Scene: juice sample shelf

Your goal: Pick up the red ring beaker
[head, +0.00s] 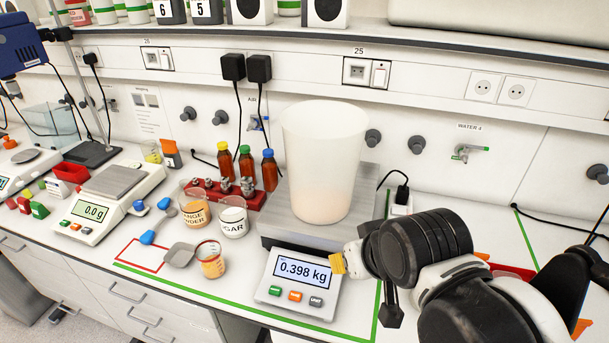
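A small clear beaker with a reddish rim, orange contents and a label, which looks like the red ring beaker (210,262), stands upright on the white bench, left of the large scale. My gripper (362,284) is at the right, in front of the large scale's right side and apart from the beaker. A yellow tip and a dark finger part show. My arm hides much of the gripper, so its opening is unclear. I see nothing held.
A large translucent beaker (322,185) stands on the scale (292,302) reading 0.398 kg. A grey scoop (180,254) lies just left of the small beaker. Orange powder (194,212) and sugar (233,222) beakers stand behind, before a red rack (258,202) with bottles.

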